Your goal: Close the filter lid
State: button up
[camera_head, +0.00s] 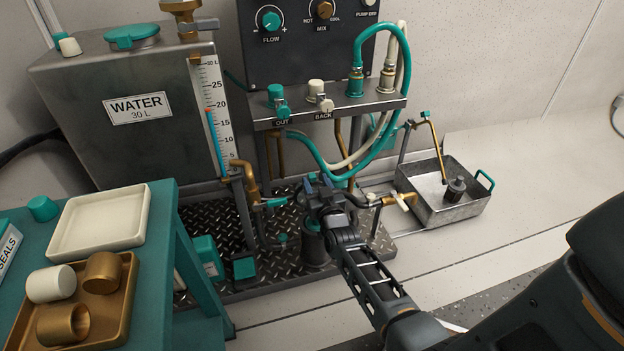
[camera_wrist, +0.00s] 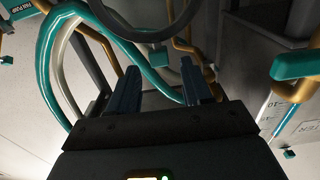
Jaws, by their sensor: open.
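My gripper (camera_head: 316,182) is above the dark diamond-plate floor, in front of the valve shelf. Its two blue-grey fingers stand apart and look empty in the wrist view (camera_wrist: 160,85). A dark cylinder (camera_head: 313,246), which may be the filter housing, stands on the plate just below my gripper. My gripper and wrist hide its top, so I cannot tell where the lid is or how it is set. A dark curved rim or loop (camera_wrist: 146,38) shows beyond the fingertips in the wrist view; I cannot tell whether it is the filter lid.
The water tank (camera_head: 75,90) stands at left behind a brass pipe (camera_head: 247,178). Teal and white hoses (camera_head: 400,75) hang from the valve shelf (camera_head: 330,110) close to my gripper. A teal bench (camera_head: 160,260) is front left. A metal drain tray (camera_head: 455,212) is right; pale floor beyond is clear.

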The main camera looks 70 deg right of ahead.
aim_at(313, 177)
jog(key=shift+b+x, duration=0.4)
jog(key=shift+x, duration=1.65)
grip_shut()
